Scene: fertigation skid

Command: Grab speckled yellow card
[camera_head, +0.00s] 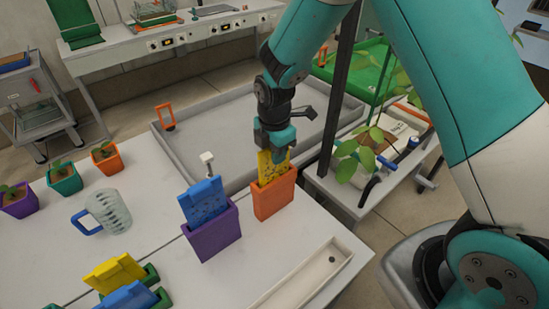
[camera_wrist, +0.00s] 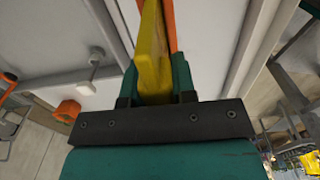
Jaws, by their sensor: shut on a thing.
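The speckled yellow card (camera_head: 266,166) stands upright in the orange holder (camera_head: 274,198) on the table. My gripper (camera_head: 272,146) is above the holder and shut on the card's upper part. In the wrist view the yellow card (camera_wrist: 152,55) sits between the two green fingers of my gripper (camera_wrist: 157,80), with a strip of the orange holder (camera_wrist: 170,22) beside it. The card's lower part is hidden in the holder.
A purple holder (camera_head: 214,238) with a blue speckled card (camera_head: 204,200) stands just left of the orange holder. A mug (camera_head: 108,212), potted seedlings, a white tray (camera_head: 305,280) and yellow and blue cards in green stands are on the table. A leafy plant (camera_head: 358,150) is at right.

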